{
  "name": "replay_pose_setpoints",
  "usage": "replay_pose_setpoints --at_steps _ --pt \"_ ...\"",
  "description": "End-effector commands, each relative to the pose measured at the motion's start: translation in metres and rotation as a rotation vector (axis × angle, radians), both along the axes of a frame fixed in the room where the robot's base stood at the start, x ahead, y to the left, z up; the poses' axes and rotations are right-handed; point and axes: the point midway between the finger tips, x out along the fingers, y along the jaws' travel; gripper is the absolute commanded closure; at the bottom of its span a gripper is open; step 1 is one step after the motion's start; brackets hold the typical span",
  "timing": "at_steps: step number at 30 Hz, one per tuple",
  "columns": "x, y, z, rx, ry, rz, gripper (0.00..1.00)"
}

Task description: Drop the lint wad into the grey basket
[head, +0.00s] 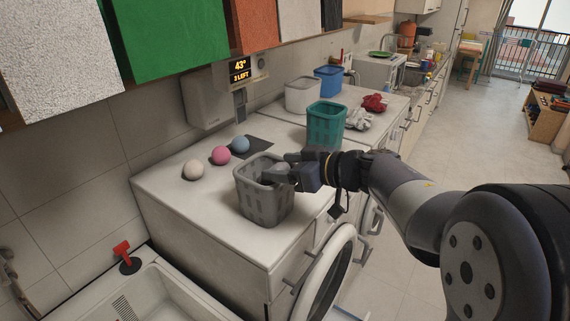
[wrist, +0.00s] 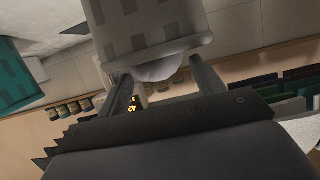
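The lint wad (wrist: 160,70) is a pale, rounded lump between my gripper's fingers; it also shows as light grey in the head view (head: 282,168). My gripper (head: 281,168) is at the open top of the grey basket (head: 264,204), which stands upright near the counter's front edge. In the wrist view the picture is turned over, and the basket's slotted wall and rim (wrist: 150,30) hide the fingertips and part of the wad. My gripper (wrist: 160,66) appears closed around the wad, one finger on each side.
A teal basket (head: 325,126), a white basket (head: 301,96) and a blue basket (head: 328,78) stand farther back. White (head: 191,170), pink (head: 221,155) and blue (head: 240,144) balls lie left of the grey basket. Red cloth (head: 374,103) and pale cloth (head: 358,119) lie beyond the teal basket.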

Motion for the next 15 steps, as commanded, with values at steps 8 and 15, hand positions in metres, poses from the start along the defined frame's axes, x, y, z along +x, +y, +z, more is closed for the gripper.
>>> replay_pose_setpoints --at_steps 8,15 --pt "-0.0001 0.0 0.0002 0.0 0.0 0.0 0.23" --pt "0.0 0.0001 0.009 0.001 -0.002 0.0 0.23"
